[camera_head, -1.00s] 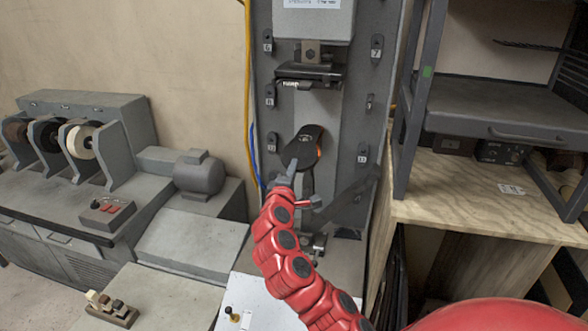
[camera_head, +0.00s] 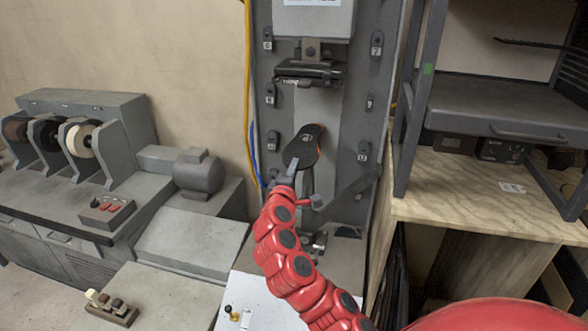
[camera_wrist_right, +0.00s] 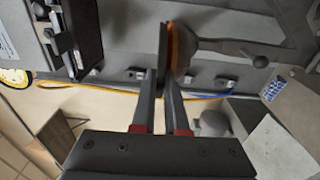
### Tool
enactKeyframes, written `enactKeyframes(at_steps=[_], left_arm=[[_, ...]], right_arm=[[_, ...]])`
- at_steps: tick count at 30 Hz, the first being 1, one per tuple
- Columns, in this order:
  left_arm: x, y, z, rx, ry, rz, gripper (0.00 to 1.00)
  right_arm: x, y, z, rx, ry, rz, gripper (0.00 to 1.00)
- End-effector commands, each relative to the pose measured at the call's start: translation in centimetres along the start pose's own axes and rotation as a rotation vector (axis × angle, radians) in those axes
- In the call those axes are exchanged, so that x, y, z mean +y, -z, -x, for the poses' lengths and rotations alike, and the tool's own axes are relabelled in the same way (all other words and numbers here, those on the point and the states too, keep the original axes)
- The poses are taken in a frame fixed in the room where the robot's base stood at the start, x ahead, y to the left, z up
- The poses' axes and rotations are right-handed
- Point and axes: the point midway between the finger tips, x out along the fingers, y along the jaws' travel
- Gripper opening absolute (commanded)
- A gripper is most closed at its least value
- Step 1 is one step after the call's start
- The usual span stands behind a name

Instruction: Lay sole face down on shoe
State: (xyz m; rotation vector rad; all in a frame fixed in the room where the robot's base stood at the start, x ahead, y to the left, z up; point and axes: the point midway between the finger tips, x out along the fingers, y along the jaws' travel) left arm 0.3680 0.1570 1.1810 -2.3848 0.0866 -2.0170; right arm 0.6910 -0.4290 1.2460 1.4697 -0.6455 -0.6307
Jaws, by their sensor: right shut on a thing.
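The dark sole (camera_head: 300,150) is held tilted in front of the stitcher's column. A marking shows on its face in the head view. My right gripper (camera_head: 291,168) is shut on its lower end. In the right wrist view, the sole (camera_wrist_right: 163,45) shows edge-on between my right fingertips (camera_wrist_right: 161,92). An orange-edged shoe (camera_wrist_right: 175,50) is right beside it, with a grey body to its right. In the head view only an orange sliver of the shoe (camera_head: 319,129) shows behind the sole. I cannot tell whether they touch. My left gripper is out of view.
The machine's dark clamp head (camera_head: 308,72) hangs above the sole. A post (camera_head: 308,185) stands below it. A bench with grinding wheels (camera_head: 80,140) is at left. A shelf rack (camera_head: 500,108) and wooden table (camera_head: 450,190) are close at right.

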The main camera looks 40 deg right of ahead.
Motion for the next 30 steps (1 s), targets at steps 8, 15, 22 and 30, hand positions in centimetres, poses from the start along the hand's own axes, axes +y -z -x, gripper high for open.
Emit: enactKeyframes(at_steps=[8,15,22,30], left_arm=[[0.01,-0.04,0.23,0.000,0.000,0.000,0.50],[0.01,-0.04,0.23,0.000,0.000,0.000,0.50],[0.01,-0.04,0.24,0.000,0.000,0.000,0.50],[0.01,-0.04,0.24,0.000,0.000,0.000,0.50]], right_arm=[[-0.16,-0.02,-0.04,0.000,-0.001,0.000,0.00],[-0.19,-0.02,-0.04,0.000,-0.001,0.000,0.38],[-0.21,-0.03,-0.05,0.000,0.000,0.000,0.46],[-0.24,-0.02,-0.05,0.000,0.000,0.000,0.76]])
